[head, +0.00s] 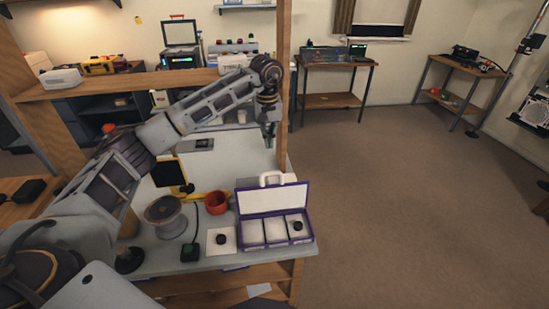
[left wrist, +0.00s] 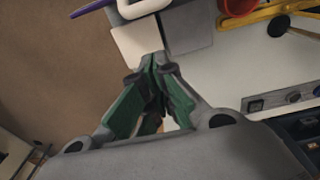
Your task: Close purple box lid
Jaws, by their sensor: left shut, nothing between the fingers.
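The purple box (head: 312,238) stands at the front right corner of the workbench in the head view. Its lid (head: 273,199) is open and stands up at the back edge, with a pale inner face and a white handle (head: 272,177) on top. A small dark round part (head: 297,226) lies in the box's right compartment. My left gripper (head: 269,138) is behind and above the lid, apart from it, shut and empty. In the left wrist view the gripper's green fingers (left wrist: 158,68) meet, and a purple edge (left wrist: 92,7) and the white handle (left wrist: 140,8) show at the top. My right gripper is out of view.
Left of the box are a white pad (head: 213,248) with a dark part, a red cup (head: 218,203), a spool-like stand (head: 166,217) and a yellow tool (head: 190,194). A wooden post (head: 284,90) rises close to the left gripper. Open floor lies to the right.

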